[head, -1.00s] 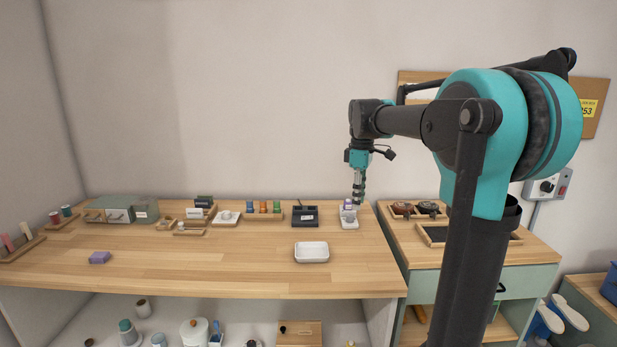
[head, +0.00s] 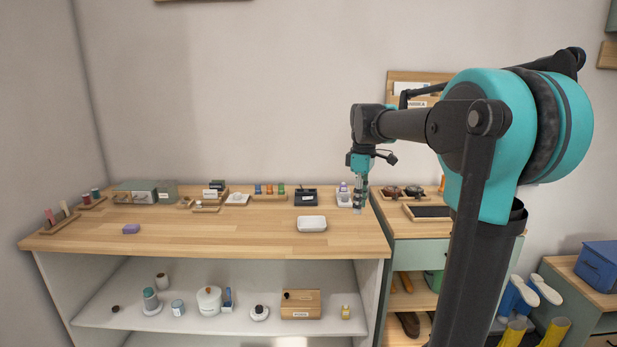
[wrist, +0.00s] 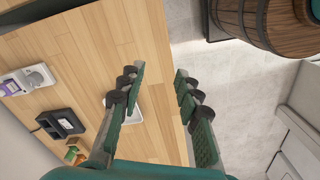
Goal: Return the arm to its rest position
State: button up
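My gripper (head: 359,197) hangs pointing down at the end of my arm, by the right end of the wooden counter in the head view. In the wrist view my gripper (wrist: 158,85) has its two fingers well apart with nothing between them. Past the fingers the wrist view shows the counter edge and the grey floor. A white tray (head: 311,223) lies on the counter, and it is partly hidden behind a finger in the wrist view (wrist: 133,108). A purple block (head: 131,229) lies at the counter's left.
A dark box (head: 305,198) and a white holder (head: 344,199) with a purple-capped item stand along the counter's back right. A green side cabinet (head: 409,253) adjoins the counter. A wooden barrel (wrist: 258,20) shows in the wrist view. The counter's middle front is clear.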

jog(key=s+d+f+m+t, duration=0.2)
jog(key=s+f+m, duration=0.4)
jog(key=s+f, duration=0.5)
jog(key=s+d+f+m+t, duration=0.2)
jog(key=s+f+m, duration=0.5)
jog(key=s+f, duration=0.5)
jog(key=shift+f, duration=0.7)
